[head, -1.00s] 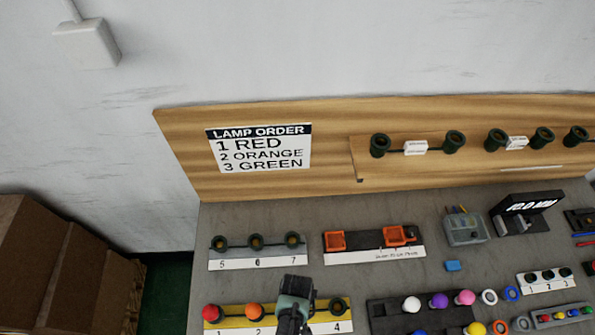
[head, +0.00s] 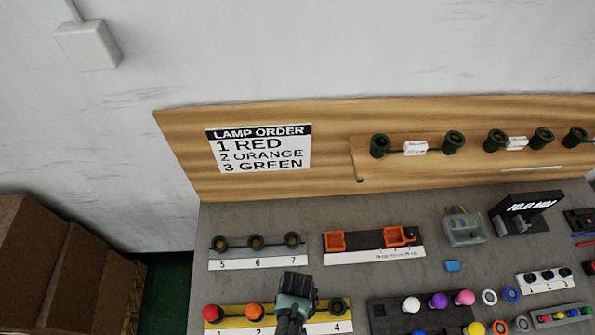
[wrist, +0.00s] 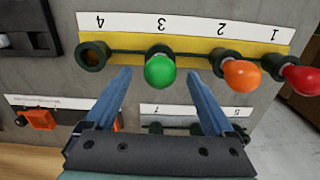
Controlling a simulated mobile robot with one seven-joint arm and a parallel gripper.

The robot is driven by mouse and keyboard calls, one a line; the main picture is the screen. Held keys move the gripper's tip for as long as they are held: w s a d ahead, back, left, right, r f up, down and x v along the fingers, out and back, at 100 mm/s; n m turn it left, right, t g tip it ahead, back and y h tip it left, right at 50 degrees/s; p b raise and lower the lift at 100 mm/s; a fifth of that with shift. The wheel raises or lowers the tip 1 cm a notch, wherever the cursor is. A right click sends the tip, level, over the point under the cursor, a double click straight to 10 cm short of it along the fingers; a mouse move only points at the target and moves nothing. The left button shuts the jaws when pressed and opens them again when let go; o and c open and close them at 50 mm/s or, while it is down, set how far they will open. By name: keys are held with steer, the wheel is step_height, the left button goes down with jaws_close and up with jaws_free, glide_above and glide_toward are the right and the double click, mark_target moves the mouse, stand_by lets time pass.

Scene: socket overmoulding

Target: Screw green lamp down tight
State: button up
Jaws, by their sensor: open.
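The green lamp (wrist: 159,69) sits in socket 3 of the yellow strip in the wrist view, which shows the strip upside down. I cannot tell how deeply it is seated. My gripper (wrist: 159,74) is open, with one blue finger on each side of the green lamp and visible gaps to it. In the head view my gripper (head: 295,288) hides the green lamp and socket 3. The red lamp (wrist: 300,79) is at socket 1 and the orange lamp (wrist: 241,74) at socket 2. Socket 4 (wrist: 93,54) is empty.
A grey strip (head: 258,264) with empty sockets 5, 6 and 7 lies behind the yellow strip (head: 233,326). A black tray with orange holders (head: 367,241) lies to its right. A dark rack (head: 377,310) with coloured balls stands right of the yellow strip. The lamp order sign (head: 260,148) is on the backboard.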

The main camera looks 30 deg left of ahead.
step_height(320, 180, up, 11)
stand_by(0.5)
steer(key=w+r+m+t+y+b, duration=0.1)
steer(key=w+r+t+b, duration=0.15)
steer(key=w+r, duration=0.4)
steer(key=w+r+m+t+b, duration=0.15)
steer(key=w+r+t, duration=0.25)
steer(key=w, duration=0.6)
steer(key=w+d+r+t+b, duration=0.1)
steer(key=w+r+t+b, duration=0.2)
steer(key=r, duration=0.5)
steer(key=w+r+t+b, duration=0.1)
steer(key=w+r+t, duration=0.2)
steer(key=w+r, duration=0.4)
steer(key=s+d+r+m+t+b, duration=0.1)
steer(key=d+r+t+b, duration=0.15)
steer(key=r, duration=0.75)
steer(key=s+d+r+m+t+b, duration=0.15)
steer(key=r+t, duration=0.25)
steer(key=r, duration=0.6)
steer(key=s+d+r+t+b, duration=0.1)
steer(key=s+r+t, duration=0.3)
steer(key=r, duration=0.5)
steer(key=s+d+r+m+t+h+b, duration=0.1)
steer(key=s+d+r+t, duration=0.2)
steer(key=s+r, duration=0.6)
steer(key=shift+d+t, duration=0.3)
steer(key=shift+t, duration=0.4)
